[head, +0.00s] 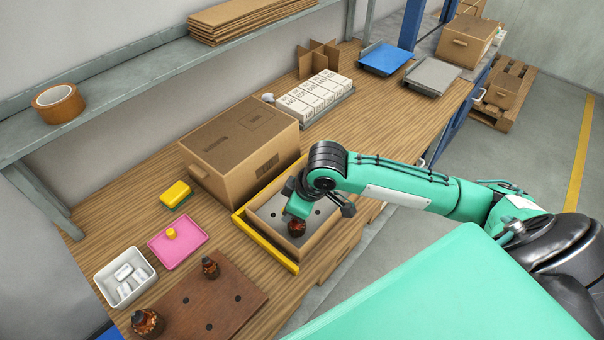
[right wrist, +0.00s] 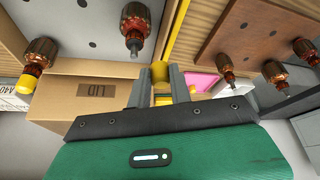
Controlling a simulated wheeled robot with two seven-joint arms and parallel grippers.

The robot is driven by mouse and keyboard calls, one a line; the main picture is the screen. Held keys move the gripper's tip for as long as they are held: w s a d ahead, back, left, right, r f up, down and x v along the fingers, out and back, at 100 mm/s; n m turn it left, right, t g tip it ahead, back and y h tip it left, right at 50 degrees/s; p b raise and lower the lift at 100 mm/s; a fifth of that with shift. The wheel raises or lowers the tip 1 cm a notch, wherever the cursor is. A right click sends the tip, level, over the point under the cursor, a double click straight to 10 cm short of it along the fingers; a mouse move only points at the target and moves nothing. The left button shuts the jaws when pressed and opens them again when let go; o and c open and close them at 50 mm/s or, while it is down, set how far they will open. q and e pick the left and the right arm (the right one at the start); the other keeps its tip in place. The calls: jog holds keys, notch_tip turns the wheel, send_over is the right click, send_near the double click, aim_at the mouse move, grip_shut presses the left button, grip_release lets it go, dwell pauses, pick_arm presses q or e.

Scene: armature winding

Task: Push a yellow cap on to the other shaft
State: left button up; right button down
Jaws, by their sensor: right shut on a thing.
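My right gripper (head: 292,206) is over the open carton with a grey insert (head: 268,207). In the right wrist view its fingers are shut on a yellow cap (right wrist: 160,72). Two copper-wound armatures show at the insert in that view. The left armature (right wrist: 41,53) has a yellow cap (right wrist: 30,83) on its shaft end; the other armature (right wrist: 136,25) has a bare shaft. The held cap is apart from both shafts. In the head view one armature (head: 296,228) shows beside the gripper; the arm hides part of the insert. Another yellow cap (head: 171,233) sits on the pink tray (head: 190,238). My left gripper is out of view.
A brown board (head: 195,315) with holes holds armatures (head: 210,267) at the front. A white bin (head: 110,278), a yellow-and-green block (head: 175,193) and a closed carton (head: 225,140) stand nearby. A yellow rail (head: 265,243) edges the open carton.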

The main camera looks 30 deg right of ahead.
jog(key=r+n+g+p, duration=0.1)
jog(key=n+p, duration=0.1)
jog(key=w+d+r+n+g+y+p, duration=0.1)
jog(key=n+p, duration=0.1)
jog(key=n, duration=0.1)
jog(key=d+r+n+p, duration=0.1)
jog(key=n+p, duration=0.1)
jog(key=n, duration=0.1)
jog(key=shift+w+g, duration=0.2)
jog(key=shift+g, duration=0.2)
jog(key=f+n, duration=0.1)
jog(key=d+f+n+g+b, duration=0.1)
jog(key=w+f+n+b, duration=0.1)
jog(key=shift+d+f+n+y, duration=0.2)
jog(key=shift+d+n+y, duration=0.1)
jog(key=shift+r, duration=0.15)
jog(key=shift+s, duration=0.1)
jog(key=shift+f, duration=0.25)
jog(key=shift+f+b, duration=0.55)
jog(key=shift+f, duration=0.6)
